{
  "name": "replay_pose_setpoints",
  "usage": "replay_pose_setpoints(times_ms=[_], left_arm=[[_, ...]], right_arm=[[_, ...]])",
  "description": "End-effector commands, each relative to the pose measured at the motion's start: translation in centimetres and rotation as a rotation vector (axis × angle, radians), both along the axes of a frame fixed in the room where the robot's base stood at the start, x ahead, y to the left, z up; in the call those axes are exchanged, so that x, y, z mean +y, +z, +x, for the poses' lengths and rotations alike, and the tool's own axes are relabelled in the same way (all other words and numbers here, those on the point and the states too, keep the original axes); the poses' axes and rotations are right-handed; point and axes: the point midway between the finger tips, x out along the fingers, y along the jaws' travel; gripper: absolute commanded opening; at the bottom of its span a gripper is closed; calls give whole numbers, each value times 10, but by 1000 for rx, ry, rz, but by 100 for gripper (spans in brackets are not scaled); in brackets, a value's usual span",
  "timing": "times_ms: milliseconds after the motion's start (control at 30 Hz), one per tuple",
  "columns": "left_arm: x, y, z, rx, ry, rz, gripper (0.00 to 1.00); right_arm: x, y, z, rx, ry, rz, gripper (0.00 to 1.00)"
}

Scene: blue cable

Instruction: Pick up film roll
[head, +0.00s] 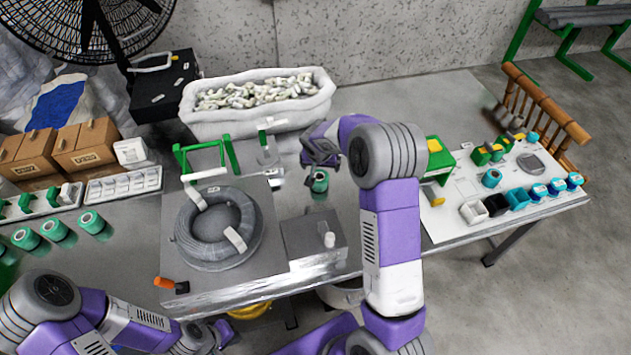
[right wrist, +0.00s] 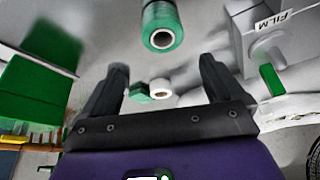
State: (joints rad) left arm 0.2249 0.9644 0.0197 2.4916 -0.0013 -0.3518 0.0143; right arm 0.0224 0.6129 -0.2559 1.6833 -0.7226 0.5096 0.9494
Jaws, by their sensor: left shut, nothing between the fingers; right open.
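A green film roll (head: 319,182) stands on the metal table near the middle, just below my right gripper (head: 322,150) in the head view. In the right wrist view a green film roll (right wrist: 162,25) shows at the top, beyond the fingertips. A smaller white-and-green piece (right wrist: 150,90) appears between the open fingers of my right gripper (right wrist: 165,85), and I cannot tell whether it is near or far. The right gripper is empty.
More green rolls (head: 55,230) stand at the left. A coiled cable (head: 212,225) lies on a metal plate, beside a grey box (head: 315,243). A white bin of fittings (head: 255,105) stands behind. A white mat (head: 455,215) with small parts lies right. A FILM-labelled device (right wrist: 285,50) is close.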

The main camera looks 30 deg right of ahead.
Motion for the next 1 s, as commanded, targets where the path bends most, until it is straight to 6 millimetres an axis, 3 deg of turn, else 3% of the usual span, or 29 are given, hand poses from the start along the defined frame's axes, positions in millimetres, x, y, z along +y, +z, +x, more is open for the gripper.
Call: replay_pose_setpoints(times_ms=[33, 267, 1000], left_arm=[[0, -14, 0, 0, 0, 0, 0], [0, -41, 0, -1, 0, 0, 0], [0, -64, 1, -1, 0, 0, 0]], right_arm=[[0, -14, 0, 1, 0, 1, 95], [0, -41, 0, 0, 1, 0, 95], [-16, -111, 28, 0, 0, 0, 95]])
